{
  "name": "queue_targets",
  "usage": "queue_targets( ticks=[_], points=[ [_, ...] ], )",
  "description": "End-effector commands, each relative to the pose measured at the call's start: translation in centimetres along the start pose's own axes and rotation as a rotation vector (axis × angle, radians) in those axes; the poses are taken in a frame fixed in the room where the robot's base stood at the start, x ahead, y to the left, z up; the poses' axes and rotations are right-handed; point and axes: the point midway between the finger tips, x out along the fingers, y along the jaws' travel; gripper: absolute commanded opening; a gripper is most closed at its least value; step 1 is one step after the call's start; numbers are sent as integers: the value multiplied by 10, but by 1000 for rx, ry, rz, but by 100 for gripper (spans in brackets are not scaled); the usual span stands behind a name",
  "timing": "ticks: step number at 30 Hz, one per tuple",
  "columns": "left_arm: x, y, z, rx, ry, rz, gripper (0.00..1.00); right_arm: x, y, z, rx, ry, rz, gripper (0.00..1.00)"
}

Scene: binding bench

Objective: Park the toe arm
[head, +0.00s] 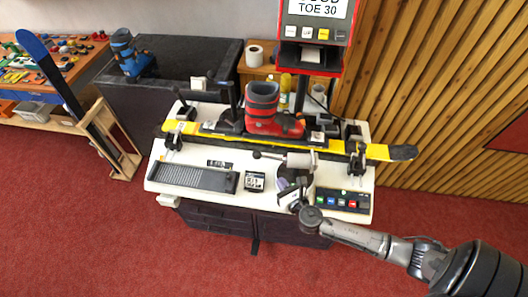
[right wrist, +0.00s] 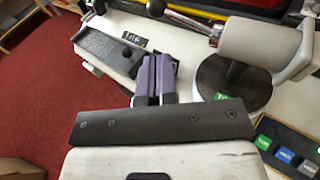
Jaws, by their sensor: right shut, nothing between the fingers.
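What looks like the toe arm (head: 299,159) is a pale grey cylinder on a curved bracket, with a rod ending in a black ball knob (head: 257,154) that points left. It lies in front of the red boot (head: 263,112), apart from the toe as far as I can tell. In the right wrist view the cylinder (right wrist: 256,40) is at upper right, above a dark round base. My right gripper (head: 284,185) is shut and empty above the bench front, below the cylinder and not touching the knob. Its purple fingers (right wrist: 154,76) are together. My left gripper is out of view.
The boot sits on a yellow ski (head: 375,149) clamped across the white bench (head: 160,178). A ridged black pad (head: 195,177), a small black display (head: 255,181) and a coloured button panel (head: 342,199) lie near the front edge. A red display unit (head: 318,30), partly cropped, reads "TOE 30".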

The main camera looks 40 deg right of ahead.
Motion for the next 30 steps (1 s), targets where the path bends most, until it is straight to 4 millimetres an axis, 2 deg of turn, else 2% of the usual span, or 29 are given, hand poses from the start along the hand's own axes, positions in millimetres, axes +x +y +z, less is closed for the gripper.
queue_targets(
  ticks=[3,7,21,30],
  points=[
    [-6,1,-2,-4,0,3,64,-5,4,-1,-22,20,24,0],
    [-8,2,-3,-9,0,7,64,6,5,-2,-28,24,28,0],
    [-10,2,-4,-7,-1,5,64,91,7,-4,-26,21,25,0],
    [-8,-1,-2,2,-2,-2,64,124,7,-6,-26,22,25,0]
  ],
)
